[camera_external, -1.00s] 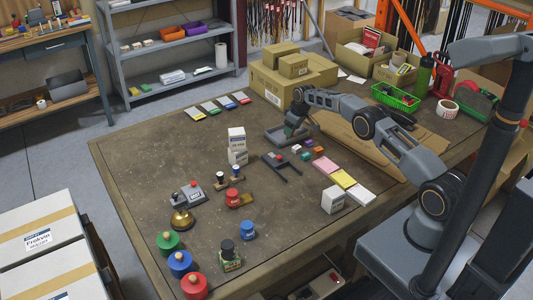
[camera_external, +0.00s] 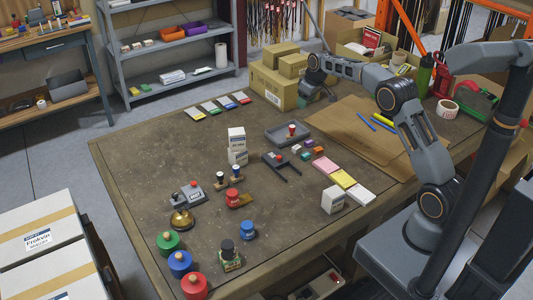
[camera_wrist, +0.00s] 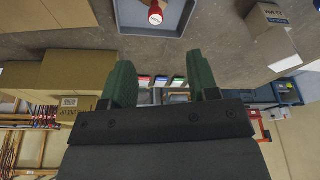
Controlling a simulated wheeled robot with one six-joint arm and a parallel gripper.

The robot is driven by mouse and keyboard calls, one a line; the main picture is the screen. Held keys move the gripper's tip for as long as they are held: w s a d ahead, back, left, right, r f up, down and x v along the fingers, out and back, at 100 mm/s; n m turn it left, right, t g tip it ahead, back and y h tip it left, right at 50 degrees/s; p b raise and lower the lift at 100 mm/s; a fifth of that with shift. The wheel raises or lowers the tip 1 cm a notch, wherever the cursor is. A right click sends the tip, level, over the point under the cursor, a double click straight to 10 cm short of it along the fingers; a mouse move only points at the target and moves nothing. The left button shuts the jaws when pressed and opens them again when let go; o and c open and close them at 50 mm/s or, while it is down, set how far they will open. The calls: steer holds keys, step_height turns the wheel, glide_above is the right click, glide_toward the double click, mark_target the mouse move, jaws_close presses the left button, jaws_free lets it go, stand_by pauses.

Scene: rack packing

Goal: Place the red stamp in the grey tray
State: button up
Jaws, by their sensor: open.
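The red stamp (camera_external: 292,128) stands inside the grey tray (camera_external: 272,136), toward its right side, and looks upright. In the wrist view the stamp's red top (camera_wrist: 155,15) shows at the upper edge, with the tray (camera_wrist: 127,13) around it. My gripper (camera_external: 305,97) is raised behind the tray, in front of the cardboard boxes, apart from the stamp. In the wrist view its two green fingers (camera_wrist: 162,78) are spread with nothing between them.
Cardboard boxes (camera_external: 273,84) stand behind the tray. A dark holder (camera_external: 275,160) and small coloured blocks (camera_external: 309,144) lie just in front of it. White boxes (camera_external: 237,146) are stacked to its left. Flat cardboard (camera_external: 345,130) lies to its right.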

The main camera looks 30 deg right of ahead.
steer(key=s+r+m, duration=0.1)
steer(key=s+r, duration=0.3)
steer(key=s, duration=0.5)
steer(key=s+r+m, duration=0.1)
steer(key=s+r, duration=0.3)
steer(key=s, duration=0.5)
steer(key=s+f+m, duration=0.1)
steer(key=s+f, duration=0.1)
steer(key=s, duration=0.8)
steer(key=s+f+h, duration=0.1)
steer(key=s+f, duration=0.2)
steer(key=s, duration=0.7)
steer(key=shift+a+f+m+t, duration=0.15)
steer(key=shift+a+m+t, duration=0.15)
steer(key=shift+a+m, duration=0.1)
